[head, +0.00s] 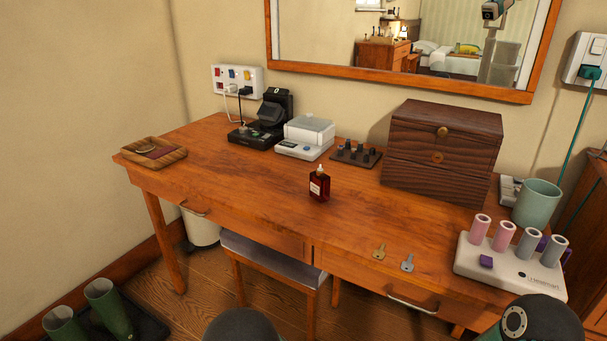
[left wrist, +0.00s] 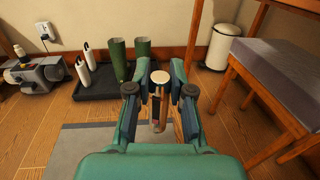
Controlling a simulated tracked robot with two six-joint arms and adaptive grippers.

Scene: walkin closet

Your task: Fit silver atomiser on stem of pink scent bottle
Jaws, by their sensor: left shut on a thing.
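My left gripper (left wrist: 160,88) shows in the left wrist view, shut on a slim upright thing with a round cream top (left wrist: 160,77) and a brownish, shiny body. The fingers hide part of it, and I cannot tell whether it is the silver atomiser. In the head view a small dark red bottle (head: 319,185) with a pale label and narrow pale top stands upright mid-desk. I see no plainly pink scent bottle. Neither gripper shows in the head view; the held thing is apart from the desk top, over the floor in the wrist picture.
The wooden desk (head: 230,180) has clear room around the bottle. A stool (left wrist: 275,80) stands below.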

